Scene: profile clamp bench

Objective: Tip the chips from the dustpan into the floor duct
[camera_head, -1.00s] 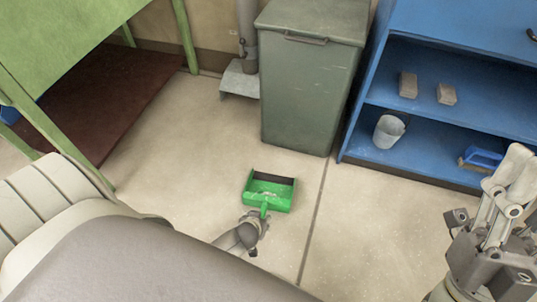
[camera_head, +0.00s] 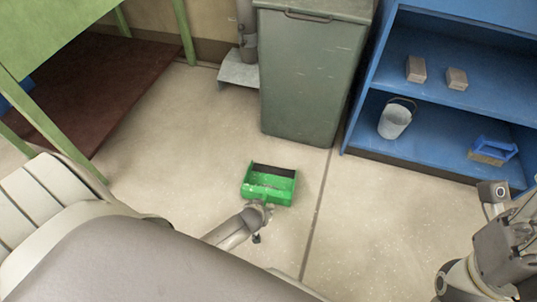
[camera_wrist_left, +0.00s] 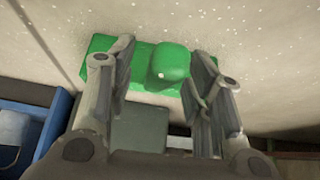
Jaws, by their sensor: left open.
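The green dustpan (camera_head: 283,195) lies on the floor, its handle side toward me, with pale flecks like chips inside. My left gripper (camera_head: 260,205) is at the handle and hides most of it in the head view. In the left wrist view the open fingers (camera_wrist_left: 165,70) stand on either side of the rounded green handle end (camera_wrist_left: 170,62), with gaps visible. A grey pipe with a flared metal foot (camera_head: 238,70), probably the floor duct, stands by the wall. My right gripper (camera_head: 493,191) is partly in view at the right edge; its jaws are unclear.
A grey-green lidded bin (camera_head: 305,85) stands behind the dustpan. A blue shelf (camera_head: 430,110) at the right holds two blocks, a bucket (camera_head: 394,120) and a blue brush (camera_head: 493,151). A green table (camera_head: 60,35) stands over a brown mat (camera_head: 110,85). Floor around the dustpan is clear.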

